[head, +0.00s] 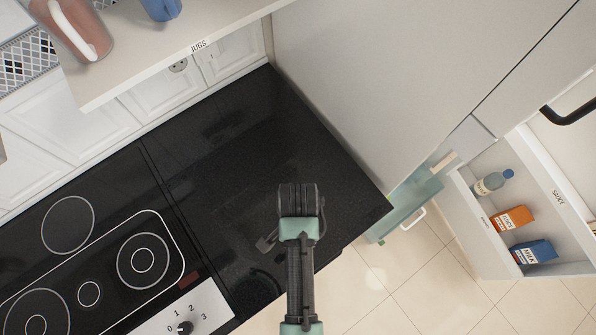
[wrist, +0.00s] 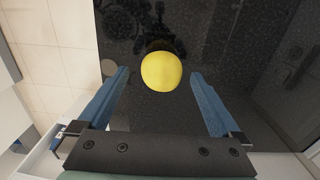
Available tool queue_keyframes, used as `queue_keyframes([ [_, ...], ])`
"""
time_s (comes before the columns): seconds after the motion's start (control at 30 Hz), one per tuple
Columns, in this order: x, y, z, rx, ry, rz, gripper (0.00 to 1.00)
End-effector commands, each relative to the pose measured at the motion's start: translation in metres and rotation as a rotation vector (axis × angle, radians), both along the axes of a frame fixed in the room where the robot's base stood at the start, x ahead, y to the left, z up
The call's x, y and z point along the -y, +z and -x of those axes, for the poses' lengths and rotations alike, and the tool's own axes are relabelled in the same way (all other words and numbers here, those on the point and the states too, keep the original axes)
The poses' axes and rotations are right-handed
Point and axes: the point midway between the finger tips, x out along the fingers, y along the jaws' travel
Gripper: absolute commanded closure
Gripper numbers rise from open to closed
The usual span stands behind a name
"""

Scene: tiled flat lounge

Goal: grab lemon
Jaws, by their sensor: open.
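A yellow lemon (wrist: 161,71) shows in the wrist view against the black countertop (wrist: 225,45). My gripper (wrist: 160,74) is open, with one blue finger on each side of the lemon in the picture. There is a gap between the lemon and each finger, and neither touches it. I cannot tell how far the fingertips are above the counter. In the head view my arm reaches over the black countertop (head: 250,140), and the lemon is not visible there.
A cooktop (head: 140,262) with a control knob lies at the left. A shelf labelled JUGS (head: 185,55) overhangs the counter's back. A tall grey cabinet (head: 370,70) borders the counter. An open fridge door with bottles and cartons (head: 512,217) stands at the right above tiled floor.

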Motion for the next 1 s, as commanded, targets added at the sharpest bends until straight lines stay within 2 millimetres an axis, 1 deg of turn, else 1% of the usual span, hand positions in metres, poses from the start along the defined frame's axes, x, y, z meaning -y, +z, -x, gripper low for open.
queue_keyframes([
  [0.13,0.000,-0.018,-0.002,-0.002,0.001,0.000,0.00],
  [0.23,0.000,-0.027,-0.002,-0.001,0.001,0.001,0.00],
  [0.33,0.000,-0.031,-0.002,0.001,0.001,0.001,0.00],
  [0.53,0.000,-0.031,-0.002,0.001,0.001,0.000,0.00],
  [0.57,0.000,-0.031,-0.002,0.001,0.001,0.000,0.02],
  [0.7,0.000,-0.031,-0.002,0.001,0.001,0.000,0.27],
  [0.97,0.000,-0.031,-0.002,0.001,0.001,0.000,0.74],
  [1.0,0.000,-0.031,-0.002,0.001,0.001,0.000,0.81],
])
